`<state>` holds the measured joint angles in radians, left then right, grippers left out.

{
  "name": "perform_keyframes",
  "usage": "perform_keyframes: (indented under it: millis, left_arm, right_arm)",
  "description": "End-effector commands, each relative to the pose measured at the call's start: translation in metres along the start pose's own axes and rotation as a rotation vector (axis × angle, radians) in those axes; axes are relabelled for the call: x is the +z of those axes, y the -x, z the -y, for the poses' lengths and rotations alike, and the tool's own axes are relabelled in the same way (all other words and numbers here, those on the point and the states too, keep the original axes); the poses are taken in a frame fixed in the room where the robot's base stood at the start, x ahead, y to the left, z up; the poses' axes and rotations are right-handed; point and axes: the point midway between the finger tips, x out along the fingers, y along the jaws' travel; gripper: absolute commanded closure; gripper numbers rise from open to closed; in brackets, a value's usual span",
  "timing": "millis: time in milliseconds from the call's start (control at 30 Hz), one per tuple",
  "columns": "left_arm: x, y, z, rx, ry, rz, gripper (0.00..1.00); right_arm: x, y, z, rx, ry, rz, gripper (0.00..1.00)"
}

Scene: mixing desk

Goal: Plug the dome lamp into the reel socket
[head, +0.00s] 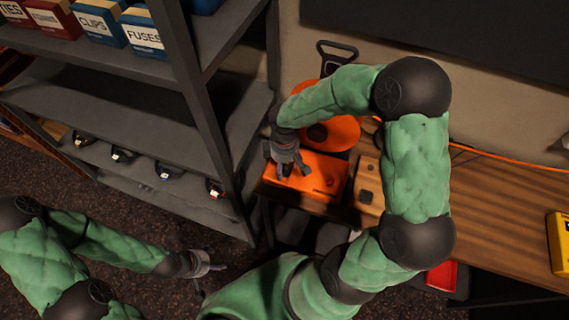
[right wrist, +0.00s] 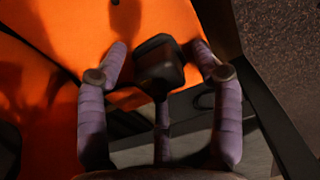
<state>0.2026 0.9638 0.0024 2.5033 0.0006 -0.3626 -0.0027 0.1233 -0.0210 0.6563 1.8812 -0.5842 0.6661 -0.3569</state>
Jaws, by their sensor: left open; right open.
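The orange reel stands on the desk in the head view, with a round drum (head: 343,132) and an orange box front (head: 318,178) with dark spots. My right gripper (head: 290,167) is at the box's left end, its fingers spread. In the right wrist view, a black plug-like block (right wrist: 160,62) lies between the open fingers (right wrist: 160,75), beside the orange surface (right wrist: 70,35). I cannot tell whether it is seated in a socket. My left gripper (head: 207,284) is open and empty, low over the floor. I cannot make out the dome lamp.
A grey shelf rack (head: 200,110) with boxes stands close on the left of the reel. A wooden block with dark fittings (head: 368,187) sits right of it. An orange cable (head: 490,153) runs right along the desk (head: 490,210). A yellow item (head: 558,240) lies far right.

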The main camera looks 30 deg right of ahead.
Motion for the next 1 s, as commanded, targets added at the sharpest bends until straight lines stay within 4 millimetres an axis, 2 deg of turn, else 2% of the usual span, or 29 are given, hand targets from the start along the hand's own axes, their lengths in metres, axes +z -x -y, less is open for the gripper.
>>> perform_keyframes:
  millis: [133, 233, 500, 700, 833, 1000]
  left_arm:
    - [0.000, 0.000, 0.000, 0.000, 0.000, 0.000, 0.34]
    - [0.000, 0.000, 0.000, 0.000, 0.000, 0.000, 0.34]
    - [0.000, 0.000, 0.000, 0.000, 0.000, 0.000, 0.34]
    - [0.000, 0.000, 0.000, 0.000, 0.000, 0.000, 0.34]
    - [0.000, 0.000, 0.000, 0.000, 0.000, 0.000, 0.34]
    - [0.000, 0.000, 0.000, 0.000, 0.000, 0.000, 0.34]
  right_arm:
    - [-0.001, 0.007, -0.001, 0.002, 0.000, -0.001, 0.34]
    - [-0.001, 0.020, -0.001, 0.004, -0.001, -0.003, 0.34]
    - [-0.001, 0.073, -0.001, 0.003, 0.000, -0.003, 0.34]
    - [-0.001, 0.104, -0.001, 0.003, 0.000, -0.003, 0.34]
    - [-0.001, 0.116, -0.001, 0.002, 0.001, -0.001, 0.34]
    - [0.000, 0.120, 0.000, 0.000, 0.000, 0.000, 0.34]
